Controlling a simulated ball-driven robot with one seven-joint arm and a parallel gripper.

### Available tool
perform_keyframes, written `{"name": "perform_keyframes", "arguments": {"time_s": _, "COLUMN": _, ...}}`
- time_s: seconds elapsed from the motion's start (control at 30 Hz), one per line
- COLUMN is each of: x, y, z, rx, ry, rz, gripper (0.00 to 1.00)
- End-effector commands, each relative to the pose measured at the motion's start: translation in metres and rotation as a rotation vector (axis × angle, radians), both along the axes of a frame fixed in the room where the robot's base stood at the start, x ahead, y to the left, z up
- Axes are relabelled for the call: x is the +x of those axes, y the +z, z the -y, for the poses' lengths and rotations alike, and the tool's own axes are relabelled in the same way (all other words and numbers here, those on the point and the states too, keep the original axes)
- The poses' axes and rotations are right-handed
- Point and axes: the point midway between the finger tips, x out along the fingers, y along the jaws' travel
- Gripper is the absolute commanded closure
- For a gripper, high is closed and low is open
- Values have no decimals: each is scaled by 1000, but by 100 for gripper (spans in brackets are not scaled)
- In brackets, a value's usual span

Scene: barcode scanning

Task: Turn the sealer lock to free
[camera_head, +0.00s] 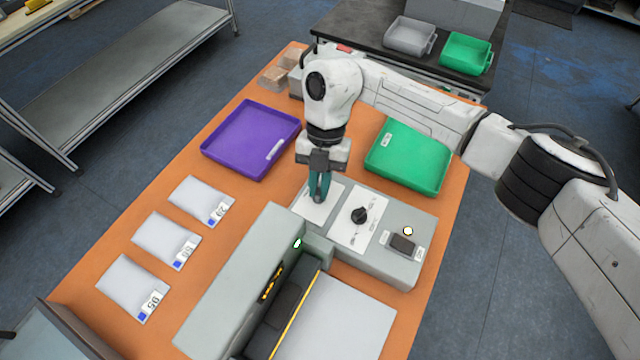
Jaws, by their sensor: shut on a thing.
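The grey sealer (235,285) stands at the front of the orange table, with a control box (400,265) behind and to its right. My gripper (317,198) points down over the white plate (312,213) at the left end of the control box. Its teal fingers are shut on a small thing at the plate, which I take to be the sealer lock. The fingers hide it, so its shape and turn cannot be seen. A black dial (360,215) on the middle plate is apart from my gripper.
A dark button block (402,243) is right of the dial. A purple tray (222,152) and a green tray (425,170) lie behind. Three white labelled pouches, one nearest the front (125,285), lie at left. My arm reaches in from the right above the table.

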Motion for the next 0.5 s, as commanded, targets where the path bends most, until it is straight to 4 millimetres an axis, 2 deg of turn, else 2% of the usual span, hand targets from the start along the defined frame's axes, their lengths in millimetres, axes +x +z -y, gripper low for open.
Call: {"name": "perform_keyframes", "arguments": {"time_s": 0.5, "x": 1, "y": -1, "z": -3, "rx": -2, "ry": 492, "rz": 3, "gripper": 100}}
